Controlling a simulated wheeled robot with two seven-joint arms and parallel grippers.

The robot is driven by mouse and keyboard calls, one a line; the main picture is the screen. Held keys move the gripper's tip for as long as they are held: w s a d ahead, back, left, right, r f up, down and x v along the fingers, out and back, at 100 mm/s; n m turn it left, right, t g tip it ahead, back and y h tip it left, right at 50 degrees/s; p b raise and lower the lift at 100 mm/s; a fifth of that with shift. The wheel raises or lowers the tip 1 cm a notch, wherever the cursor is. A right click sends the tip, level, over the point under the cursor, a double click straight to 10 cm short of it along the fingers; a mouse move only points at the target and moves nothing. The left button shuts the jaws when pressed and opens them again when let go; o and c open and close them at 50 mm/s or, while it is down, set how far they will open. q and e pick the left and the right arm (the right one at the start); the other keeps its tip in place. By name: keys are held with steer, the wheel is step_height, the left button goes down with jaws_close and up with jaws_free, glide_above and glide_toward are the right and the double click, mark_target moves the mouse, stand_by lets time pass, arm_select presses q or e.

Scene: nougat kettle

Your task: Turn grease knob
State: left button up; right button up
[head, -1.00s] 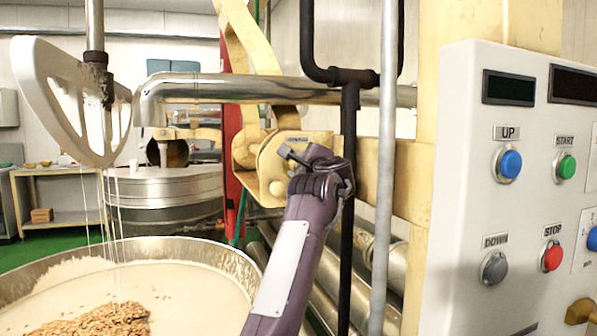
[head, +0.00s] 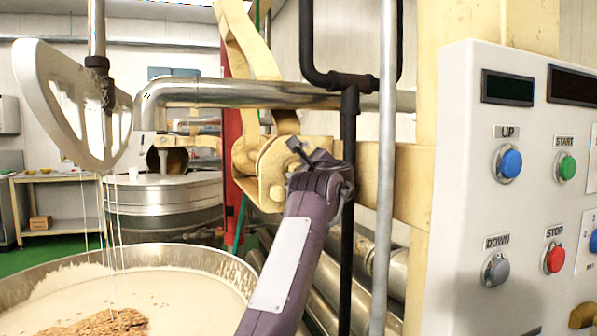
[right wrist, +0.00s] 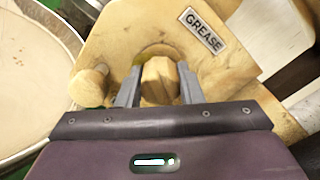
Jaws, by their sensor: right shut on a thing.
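The grease knob (right wrist: 158,80) is a pale yellow, faceted knob on a worn yellow plate. A GREASE label (right wrist: 204,31) sits on the plate to the upper right of it. My right gripper (right wrist: 156,75) has one finger on each side of the knob and is shut on it. In the head view my right gripper (head: 297,148) reaches the yellow bracket (head: 272,175) beside the kettle; the knob itself is hidden there. My left gripper is not in view.
A white control panel (head: 465,160) with several buttons stands at the right. A grey vertical pole (head: 386,130) and a black pipe (head: 348,150) stand close to my right arm. The kettle (head: 215,260) with pale mass is at lower left, below a hanging white paddle (head: 50,85).

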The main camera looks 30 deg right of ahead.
steer(key=shift+f, duration=0.15)
steer(key=o, duration=1)
steer(key=shift+c, duration=0.2)
steer(key=shift+s, duration=0.45)
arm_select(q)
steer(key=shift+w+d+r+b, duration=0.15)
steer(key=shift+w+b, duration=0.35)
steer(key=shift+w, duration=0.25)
arm_select(e)
steer(key=v, duration=0.6)
steer(key=shift+s+a, duration=0.15)
steer(key=shift+s, duration=0.25)
